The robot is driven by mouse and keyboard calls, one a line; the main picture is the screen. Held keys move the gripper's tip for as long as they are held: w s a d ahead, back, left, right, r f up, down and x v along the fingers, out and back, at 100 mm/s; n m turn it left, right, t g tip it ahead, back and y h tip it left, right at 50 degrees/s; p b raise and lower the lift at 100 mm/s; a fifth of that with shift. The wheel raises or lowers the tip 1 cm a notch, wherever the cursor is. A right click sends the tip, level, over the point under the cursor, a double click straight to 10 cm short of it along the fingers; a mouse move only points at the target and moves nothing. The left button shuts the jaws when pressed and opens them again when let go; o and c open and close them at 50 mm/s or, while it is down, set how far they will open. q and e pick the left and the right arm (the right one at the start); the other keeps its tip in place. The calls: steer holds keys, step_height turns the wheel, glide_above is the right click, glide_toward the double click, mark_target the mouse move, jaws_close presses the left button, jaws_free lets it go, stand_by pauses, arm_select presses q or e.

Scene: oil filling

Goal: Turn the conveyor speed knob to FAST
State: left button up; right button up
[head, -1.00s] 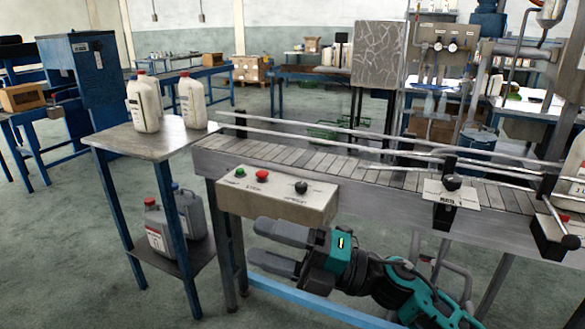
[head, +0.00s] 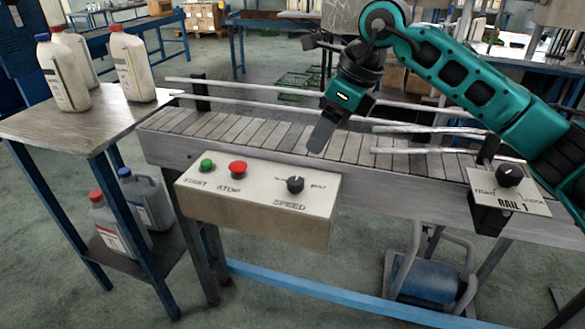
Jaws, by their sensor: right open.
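The black speed knob (head: 295,184) sits on the top face of the beige control box (head: 260,205), above the label SPEED. Small lettering to its right is too blurred to read, and the knob's pointer direction is hard to tell. My right gripper (head: 320,146) is above and behind the box, over the conveyor, with a grey finger pointing down. It is open and apart from the knob; its other finger is not clearly seen. My left gripper is not in view.
The box also carries a green START button (head: 206,164) and a red STOP button (head: 237,167). A RAIL 1 knob (head: 509,174) is at the right. Guide rails (head: 250,105) run along the conveyor (head: 225,128). White jugs (head: 132,65) stand on the left table (head: 85,125).

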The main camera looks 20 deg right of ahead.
mark_target(296, 181)
steer(key=x, duration=1.1)
steer(key=shift+s+a, duration=0.15)
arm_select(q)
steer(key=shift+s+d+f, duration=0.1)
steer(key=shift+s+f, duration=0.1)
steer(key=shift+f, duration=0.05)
arm_select(e)
steer(key=shift+a+f, duration=0.2)
steer(key=shift+f, duration=0.4)
steer(key=shift+c, duration=0.2)
steer(key=c, duration=1)
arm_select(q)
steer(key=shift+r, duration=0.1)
